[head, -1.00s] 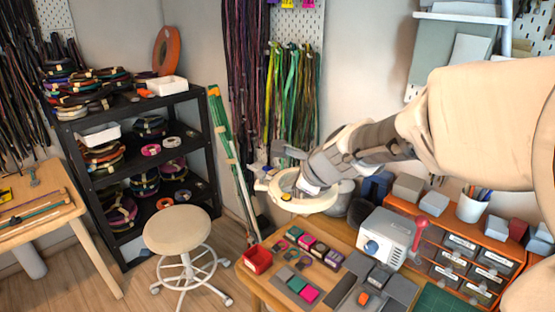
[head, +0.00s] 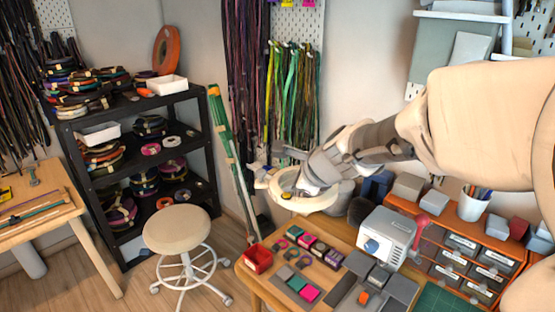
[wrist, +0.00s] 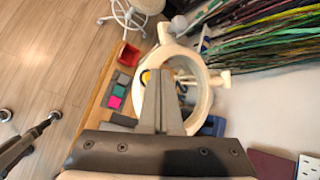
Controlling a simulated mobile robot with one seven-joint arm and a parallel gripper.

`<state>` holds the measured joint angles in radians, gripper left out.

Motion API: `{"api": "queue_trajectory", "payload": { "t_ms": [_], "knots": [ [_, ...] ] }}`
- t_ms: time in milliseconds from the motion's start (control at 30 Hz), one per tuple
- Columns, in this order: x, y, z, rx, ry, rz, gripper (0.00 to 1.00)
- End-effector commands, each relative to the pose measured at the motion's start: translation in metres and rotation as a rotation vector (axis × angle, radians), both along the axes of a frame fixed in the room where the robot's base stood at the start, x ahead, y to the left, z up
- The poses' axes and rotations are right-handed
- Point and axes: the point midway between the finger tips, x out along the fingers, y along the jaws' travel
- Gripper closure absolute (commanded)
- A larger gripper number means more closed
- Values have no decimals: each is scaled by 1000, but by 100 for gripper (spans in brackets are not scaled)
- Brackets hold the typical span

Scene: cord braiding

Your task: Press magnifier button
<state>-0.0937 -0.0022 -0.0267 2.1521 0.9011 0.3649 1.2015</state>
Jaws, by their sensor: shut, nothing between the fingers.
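The magnifier is a cream ring lamp (head: 288,199) hanging over the back of the workbench, with a small yellow button (head: 286,195) on its front rim. In the wrist view the magnifier ring (wrist: 201,68) lies just beyond my gripper (wrist: 161,72). The yellow button (wrist: 146,77) shows at the left edge of the fingertips, partly hidden by them. My gripper is shut and empty, its fingers pointing at the ring's near rim. Whether the fingertips touch the button I cannot tell.
An orange drawer unit (head: 432,236) stands to the right. Cords hang on the wall behind. A stool (head: 177,229) stands left.

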Motion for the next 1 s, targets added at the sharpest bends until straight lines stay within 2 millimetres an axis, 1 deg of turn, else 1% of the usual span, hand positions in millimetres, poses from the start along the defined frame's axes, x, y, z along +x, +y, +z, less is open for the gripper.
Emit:
{"api": "queue_trajectory", "payload": {
  "t_ms": [67, 400, 667, 1000],
  "knots": [
    [0, 0, -5, 0, 0, 0, 100],
    [0, 0, -4, 0, 1, 1, 100],
    [0, 0, 6, 0, 1, 1, 100],
    [0, 0, 7, 0, 0, 0, 100]
  ]
}}
